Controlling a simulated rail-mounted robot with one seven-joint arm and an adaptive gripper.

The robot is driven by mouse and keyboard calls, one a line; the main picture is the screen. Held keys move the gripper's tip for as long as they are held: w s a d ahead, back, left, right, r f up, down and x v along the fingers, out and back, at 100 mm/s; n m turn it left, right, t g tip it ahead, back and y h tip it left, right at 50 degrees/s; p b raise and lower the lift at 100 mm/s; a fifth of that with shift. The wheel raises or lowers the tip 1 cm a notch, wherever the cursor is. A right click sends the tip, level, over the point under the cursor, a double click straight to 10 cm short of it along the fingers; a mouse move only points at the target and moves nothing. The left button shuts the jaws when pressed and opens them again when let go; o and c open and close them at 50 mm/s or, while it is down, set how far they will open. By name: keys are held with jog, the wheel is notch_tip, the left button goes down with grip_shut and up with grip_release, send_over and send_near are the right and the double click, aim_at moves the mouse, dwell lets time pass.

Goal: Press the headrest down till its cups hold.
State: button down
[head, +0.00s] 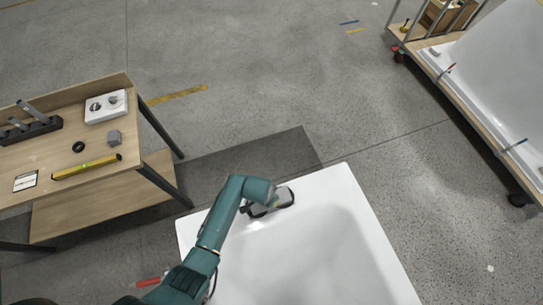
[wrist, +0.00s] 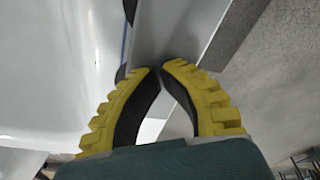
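The white tub shell (head: 375,235) stands at the lower middle of the head view. A grey, dark-edged headrest (head: 286,197) is at its far rim, partly hidden by my wrist. In the wrist view the headrest (wrist: 175,32) shows as a smooth grey slab beyond the fingertips, with dark bits along its left edge. My gripper (wrist: 162,68) has yellow fingers with black pads; the tips meet or nearly meet, with nothing seen between them. The tips are over or against the headrest; I cannot tell whether they touch. The headrest's cups are not clearly visible.
A wooden workbench (head: 75,150) at left holds a yellow level (head: 87,167), a white box (head: 106,106) and small parts. Another tub on a wheeled wooden cart (head: 470,105) stands at upper right. The floor between them is mostly clear.

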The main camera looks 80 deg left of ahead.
jog(key=shift+r+p, duration=3.8)
jog(key=shift+r, duration=0.25)
jog(key=shift+f, duration=0.1)
